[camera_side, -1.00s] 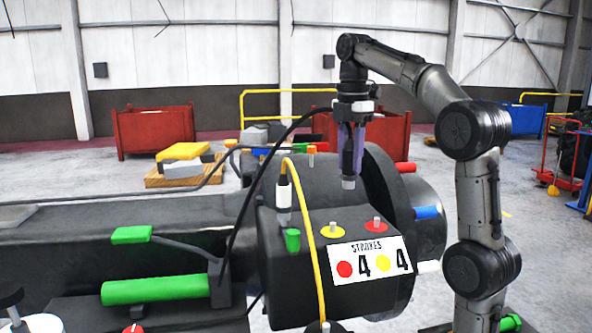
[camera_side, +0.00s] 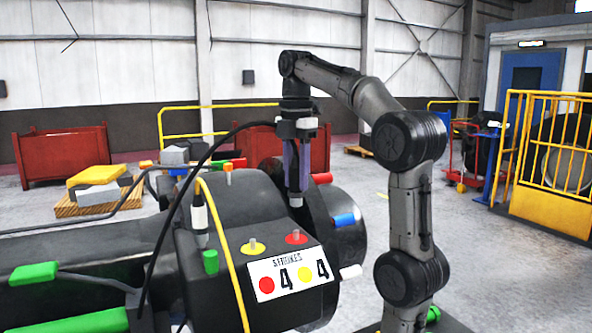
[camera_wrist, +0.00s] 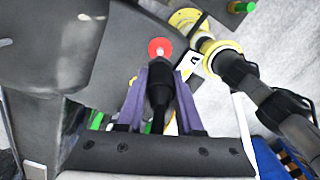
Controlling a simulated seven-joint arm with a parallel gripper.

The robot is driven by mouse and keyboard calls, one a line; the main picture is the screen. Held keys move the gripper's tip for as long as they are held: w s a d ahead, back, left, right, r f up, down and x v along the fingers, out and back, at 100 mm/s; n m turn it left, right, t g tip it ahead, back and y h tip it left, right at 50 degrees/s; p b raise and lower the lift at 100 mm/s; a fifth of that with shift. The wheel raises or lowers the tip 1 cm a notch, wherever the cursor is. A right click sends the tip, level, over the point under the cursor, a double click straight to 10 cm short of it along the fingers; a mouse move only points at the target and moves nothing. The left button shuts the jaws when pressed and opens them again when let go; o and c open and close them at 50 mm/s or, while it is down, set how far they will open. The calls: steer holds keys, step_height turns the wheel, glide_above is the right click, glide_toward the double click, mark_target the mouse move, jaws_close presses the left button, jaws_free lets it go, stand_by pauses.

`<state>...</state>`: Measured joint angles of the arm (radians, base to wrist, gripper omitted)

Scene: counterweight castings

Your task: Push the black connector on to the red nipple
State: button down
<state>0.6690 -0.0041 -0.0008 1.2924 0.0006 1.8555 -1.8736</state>
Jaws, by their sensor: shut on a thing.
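My gripper (camera_side: 297,186) is shut on the black connector (camera_wrist: 159,88), between its two purple fingers in the wrist view. In the side view the connector's grey lower end (camera_side: 296,202) shows just below the fingers, pointing down. The red nipple (camera_side: 296,237) is a pin on a red disc on top of the dark casting, beside the yellow nipple (camera_side: 252,246). The connector's end is above the red nipple, with a gap between them in the side view. In the wrist view the red nipple (camera_wrist: 160,48) shows just beyond the connector's end.
A black hose (camera_side: 205,160) loops left from my gripper and down. A yellow hose (camera_side: 232,265) with a white-and-black connector (camera_side: 199,220) stands left of the nipples. An orange-topped peg (camera_side: 228,173) stands behind. A large dark disc (camera_side: 322,220) rises close on the right.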

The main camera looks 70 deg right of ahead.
mark_target(296, 195)
steer(key=shift+f, duration=2.15)
steer(key=shift+f, duration=1.8)
steer(key=shift+c, duration=2.4)
jaws_free()
step_height(296, 195, up, 12)
steer(key=shift+f, duration=0.1)
